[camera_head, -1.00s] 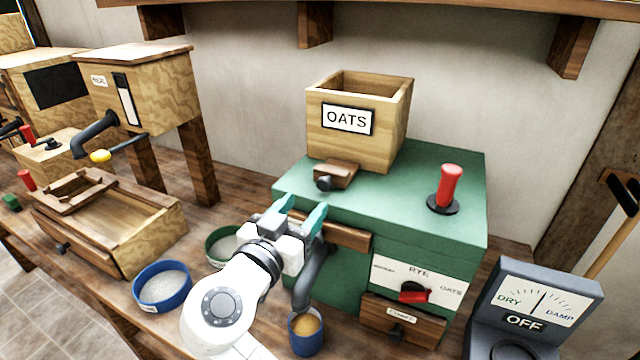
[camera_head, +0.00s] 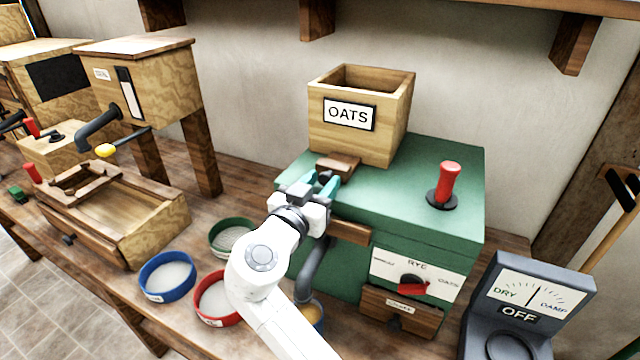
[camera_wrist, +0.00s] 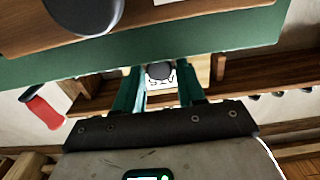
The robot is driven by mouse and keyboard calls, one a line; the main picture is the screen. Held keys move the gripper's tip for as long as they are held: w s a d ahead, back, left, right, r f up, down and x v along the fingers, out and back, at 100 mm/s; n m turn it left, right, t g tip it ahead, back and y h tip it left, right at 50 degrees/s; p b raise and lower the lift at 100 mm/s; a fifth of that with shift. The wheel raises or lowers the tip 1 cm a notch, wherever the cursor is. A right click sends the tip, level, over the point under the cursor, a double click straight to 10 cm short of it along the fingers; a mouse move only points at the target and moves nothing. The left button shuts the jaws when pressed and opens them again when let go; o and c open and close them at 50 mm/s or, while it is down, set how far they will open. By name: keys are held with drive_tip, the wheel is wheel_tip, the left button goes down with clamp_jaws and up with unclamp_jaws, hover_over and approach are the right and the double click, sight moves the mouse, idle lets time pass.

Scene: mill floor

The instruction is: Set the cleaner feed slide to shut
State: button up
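The cleaner is the green box (camera_head: 430,172) with a wooden hopper labelled OATS (camera_head: 388,121) on top. The feed slide (camera_head: 338,165) is a small brown wooden block sticking out at the foot of the hopper's front. My gripper (camera_head: 320,184) is in front of it, its teal fingers apart around or just short of the slide's dark knob, which they partly hide. In the wrist view the gripper (camera_wrist: 160,88) shows a clear gap between the fingers, with a dark round knob (camera_wrist: 159,71) in that gap. I cannot tell whether the fingers touch it.
A red lever (camera_head: 449,182) stands on the cleaner's top right. A selector with a red handle (camera_head: 413,288) is on its front, above a small drawer (camera_head: 400,314). A grey meter (camera_head: 530,290) stands right. Blue (camera_head: 167,275), red (camera_head: 216,297) and green (camera_head: 232,236) round sieves lie left.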

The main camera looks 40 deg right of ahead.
clamp_jaws()
idle(0.3)
drive_tip(key=shift+b+x, duration=1.05)
drive_tip(key=shift+b, duration=0.15)
drive_tip(key=shift+w+d, duration=0.15)
drive_tip(key=shift+d, duration=0.15)
drive_tip(key=shift+o, duration=1.7)
unclamp_jaws()
drive_tip(key=shift+a, duration=0.15)
